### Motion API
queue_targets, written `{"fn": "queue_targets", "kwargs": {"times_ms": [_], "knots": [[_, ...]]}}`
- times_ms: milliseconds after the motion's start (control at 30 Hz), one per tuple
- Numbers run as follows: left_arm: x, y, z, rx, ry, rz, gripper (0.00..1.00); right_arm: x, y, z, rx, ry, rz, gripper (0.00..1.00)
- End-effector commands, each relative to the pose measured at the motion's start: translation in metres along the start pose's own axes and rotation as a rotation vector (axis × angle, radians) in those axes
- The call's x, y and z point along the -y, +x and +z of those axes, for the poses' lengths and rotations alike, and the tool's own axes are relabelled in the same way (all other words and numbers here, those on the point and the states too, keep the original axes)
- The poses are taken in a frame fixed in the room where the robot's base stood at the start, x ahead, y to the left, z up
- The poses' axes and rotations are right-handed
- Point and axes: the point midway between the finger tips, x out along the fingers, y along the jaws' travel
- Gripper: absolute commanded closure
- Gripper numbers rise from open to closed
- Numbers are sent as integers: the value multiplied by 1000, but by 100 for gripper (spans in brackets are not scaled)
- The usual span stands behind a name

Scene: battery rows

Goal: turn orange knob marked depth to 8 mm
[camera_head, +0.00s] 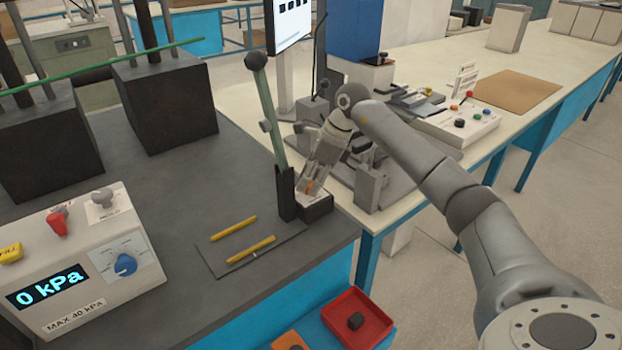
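My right gripper (311,184) points down at a small dark box beside the foot of a tall green lever, at the front right corner of the grey bench. A bit of orange, which looks like the orange knob (310,187), shows between its fingers above the box. The fingers hide most of it, so its pointer, the depth marking and any mm scale cannot be read. I cannot tell whether the fingers press on the knob or stand open around it. My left gripper is not in view.
The green lever (268,120) rises close beside my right gripper. A control box with a blue knob (125,265) and a "0 kPa" display stands at left. Two yellow sticks (250,249) lie on the bench. A red tray (357,318) is below the bench edge.

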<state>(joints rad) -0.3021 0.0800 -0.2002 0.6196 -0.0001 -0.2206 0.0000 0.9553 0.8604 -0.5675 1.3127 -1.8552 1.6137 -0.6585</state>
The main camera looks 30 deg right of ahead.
Motion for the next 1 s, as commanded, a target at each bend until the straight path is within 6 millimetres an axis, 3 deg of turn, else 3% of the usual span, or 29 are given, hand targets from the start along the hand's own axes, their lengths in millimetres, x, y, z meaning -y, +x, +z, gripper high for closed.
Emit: {"fn": "queue_targets", "kwargs": {"times_ms": [100,467,1000], "knots": [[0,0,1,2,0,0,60,0,0,0,0,0,0,91],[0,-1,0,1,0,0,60,0,-1,0,0,57,-25,91],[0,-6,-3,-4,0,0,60,-4,0,1,1,465,-196,91]]}}
